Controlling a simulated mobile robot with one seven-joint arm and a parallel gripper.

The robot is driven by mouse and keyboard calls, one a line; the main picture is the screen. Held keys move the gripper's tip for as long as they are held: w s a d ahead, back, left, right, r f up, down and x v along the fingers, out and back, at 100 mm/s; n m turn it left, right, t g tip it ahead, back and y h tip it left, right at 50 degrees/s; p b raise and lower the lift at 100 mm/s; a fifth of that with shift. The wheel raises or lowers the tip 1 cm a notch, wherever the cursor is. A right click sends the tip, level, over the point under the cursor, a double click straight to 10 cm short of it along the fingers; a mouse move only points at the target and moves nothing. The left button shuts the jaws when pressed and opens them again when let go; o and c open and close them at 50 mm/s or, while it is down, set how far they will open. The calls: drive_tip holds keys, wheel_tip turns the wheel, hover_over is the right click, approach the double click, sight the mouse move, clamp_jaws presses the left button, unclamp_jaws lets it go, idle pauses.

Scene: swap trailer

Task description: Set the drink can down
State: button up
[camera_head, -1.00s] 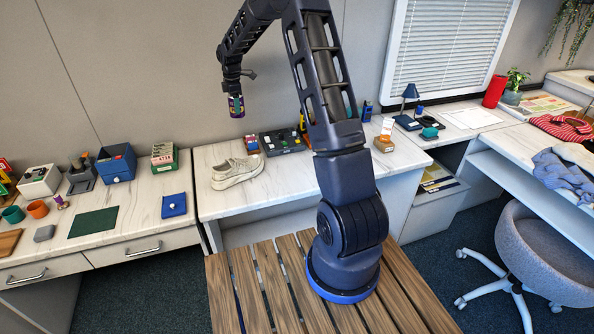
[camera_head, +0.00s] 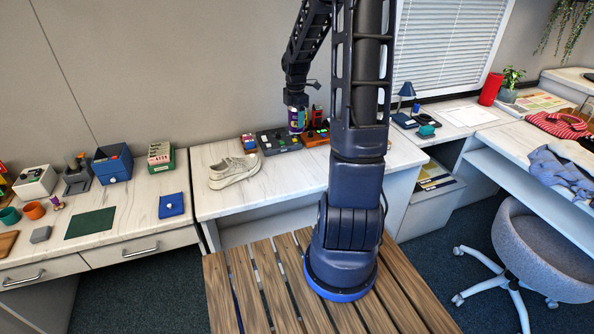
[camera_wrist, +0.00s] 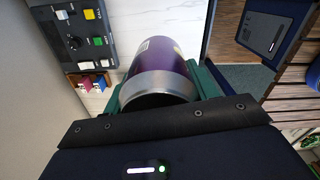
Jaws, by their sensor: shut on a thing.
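The drink can (camera_head: 297,119), purple with a silver rim, is held by my gripper (camera_head: 297,106) above the middle counter, in front of the back wall. In the wrist view the can (camera_wrist: 165,62) fills the space between the green fingers of my gripper (camera_wrist: 160,88), which are shut on it. The can hangs near the dark control box (camera_head: 279,141) and an orange thing (camera_head: 316,136) on the counter. The exact gap between the can and the counter cannot be told.
A small red and blue item (camera_head: 248,142) sits left of the control box. A blue lamp (camera_head: 406,92) stands further right.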

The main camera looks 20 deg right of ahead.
wheel_tip(320, 180, down, 20)
drive_tip(key=shift+s, duration=0.15)
idle(0.6)
drive_tip(key=shift+f, duration=0.15)
drive_tip(key=o, duration=0.9)
drive_tip(key=shift+o, duration=0.2)
